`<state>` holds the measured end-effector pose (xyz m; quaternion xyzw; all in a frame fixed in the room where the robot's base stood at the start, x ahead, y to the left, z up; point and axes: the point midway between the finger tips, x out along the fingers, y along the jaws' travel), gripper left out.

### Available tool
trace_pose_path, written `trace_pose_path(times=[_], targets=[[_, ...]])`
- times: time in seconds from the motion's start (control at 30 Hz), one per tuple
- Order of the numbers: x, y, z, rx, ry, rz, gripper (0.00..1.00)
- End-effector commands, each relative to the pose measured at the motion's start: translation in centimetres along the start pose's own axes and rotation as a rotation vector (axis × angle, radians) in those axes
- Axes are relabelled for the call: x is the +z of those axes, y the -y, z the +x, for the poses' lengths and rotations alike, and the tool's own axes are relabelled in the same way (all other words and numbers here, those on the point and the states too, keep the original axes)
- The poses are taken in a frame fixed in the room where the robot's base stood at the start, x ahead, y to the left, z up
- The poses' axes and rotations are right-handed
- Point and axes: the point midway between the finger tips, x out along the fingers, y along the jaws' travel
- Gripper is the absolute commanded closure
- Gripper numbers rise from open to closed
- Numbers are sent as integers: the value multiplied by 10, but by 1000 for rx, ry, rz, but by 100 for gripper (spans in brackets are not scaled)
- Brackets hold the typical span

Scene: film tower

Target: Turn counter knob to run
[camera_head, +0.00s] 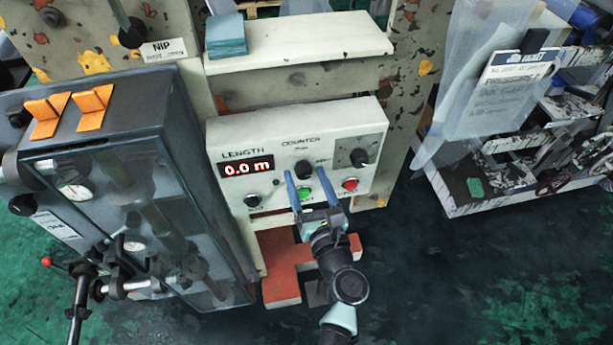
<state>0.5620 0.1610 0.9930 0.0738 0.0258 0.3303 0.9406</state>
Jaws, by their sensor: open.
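The counter panel (231,140) is a cream box with a red display (247,168) reading 0.0 m. A black counter knob (304,168) sits at its middle, under the COUNTER lettering; small labels around it are too small to read surely. My gripper (305,171) is in front of the panel, its two blue fingers apart and pointing up at it. In the picture one fingertip is left of the knob and one right. Whether they touch it, I cannot tell. The knob's pointer direction is not clear.
Below the knob are a green button (303,193), a red button (350,184) and a black one (252,200). Another black knob (358,157) is at right. A grey cabinet (120,130) with orange switches stands close at left. Dark floor (430,270) is clear at right.

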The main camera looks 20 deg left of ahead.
Motion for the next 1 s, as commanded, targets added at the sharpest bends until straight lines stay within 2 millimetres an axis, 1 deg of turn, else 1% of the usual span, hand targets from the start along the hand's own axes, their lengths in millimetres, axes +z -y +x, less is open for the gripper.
trace_pose_path(times=[0.1,0.3,0.33,0.47,0.5,0.57,0.6,0.67,0.7,0.73,1.0], targets=[[0,0,4,0,-1,0,29],[0,0,4,0,-1,0,29],[0,0,4,0,-1,0,30],[0,0,4,0,-1,0,54],[0,0,3,0,-1,0,61],[0,0,3,0,0,0,72],[0,0,3,0,0,0,79],[0,0,3,0,0,0,90],[0,0,3,0,0,0,97],[0,0,3,0,0,0,100],[0,0,3,0,-1,-14,100]])
